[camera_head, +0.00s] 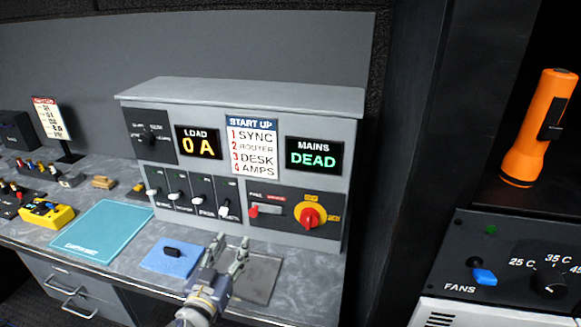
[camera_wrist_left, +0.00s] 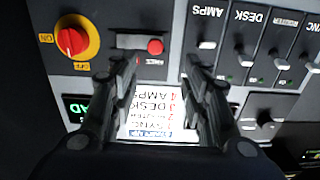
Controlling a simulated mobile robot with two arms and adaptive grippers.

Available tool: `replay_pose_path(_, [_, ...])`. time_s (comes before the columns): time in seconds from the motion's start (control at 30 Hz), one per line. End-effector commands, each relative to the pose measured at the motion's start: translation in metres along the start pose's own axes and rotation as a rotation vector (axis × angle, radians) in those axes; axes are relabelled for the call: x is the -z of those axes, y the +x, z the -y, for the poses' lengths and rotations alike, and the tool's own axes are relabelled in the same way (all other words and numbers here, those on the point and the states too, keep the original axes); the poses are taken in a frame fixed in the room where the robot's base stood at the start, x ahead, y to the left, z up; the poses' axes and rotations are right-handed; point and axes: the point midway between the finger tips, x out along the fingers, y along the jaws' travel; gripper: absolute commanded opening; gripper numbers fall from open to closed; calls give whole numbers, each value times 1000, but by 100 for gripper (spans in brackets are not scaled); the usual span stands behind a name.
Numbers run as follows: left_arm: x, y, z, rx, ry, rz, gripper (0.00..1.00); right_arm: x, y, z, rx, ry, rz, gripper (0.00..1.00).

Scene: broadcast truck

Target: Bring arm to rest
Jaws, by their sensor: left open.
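My left gripper (camera_head: 230,256) is in front of the grey power panel (camera_head: 240,93), low over the desk top. It is open and empty, with its two fingers apart. In the left wrist view the gripper (camera_wrist_left: 160,75) has its fingers spread in front of the panel, with the start-up sign showing between them. The panel has a red rotary switch on a yellow plate (camera_head: 309,217), a red fuse control (camera_head: 254,210) and a row of small switches (camera_head: 199,195). Its displays read "LOAD 0 A" (camera_head: 198,143) and "MAINS DEAD" (camera_head: 314,154). My right gripper is not in view.
At the right, an orange torch (camera_head: 540,125) stands on a shelf above the fans panel (camera_head: 510,262).

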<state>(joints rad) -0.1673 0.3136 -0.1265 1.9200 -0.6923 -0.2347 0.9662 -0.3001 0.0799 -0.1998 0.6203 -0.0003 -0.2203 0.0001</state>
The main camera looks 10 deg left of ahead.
Motion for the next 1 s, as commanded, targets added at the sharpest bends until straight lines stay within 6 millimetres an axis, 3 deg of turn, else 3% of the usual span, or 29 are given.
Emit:
replay_pose_path(0.17, [-16,-17,9,82,-5,88,43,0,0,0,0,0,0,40])
replay_pose_path(0.27, [-38,-43,16,162,-1,222,43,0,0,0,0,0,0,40])
replay_pose_path(0.4, [-78,-96,16,224,14,484,43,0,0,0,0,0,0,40])
replay_pose_path(0.6, [-119,-178,-8,169,49,841,43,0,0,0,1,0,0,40])
replay_pose_path(0.8, [-134,-243,-34,46,82,1077,43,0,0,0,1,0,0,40])
replay_pose_path(1.0, [-136,-299,-59,-102,112,1255,43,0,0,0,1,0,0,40])
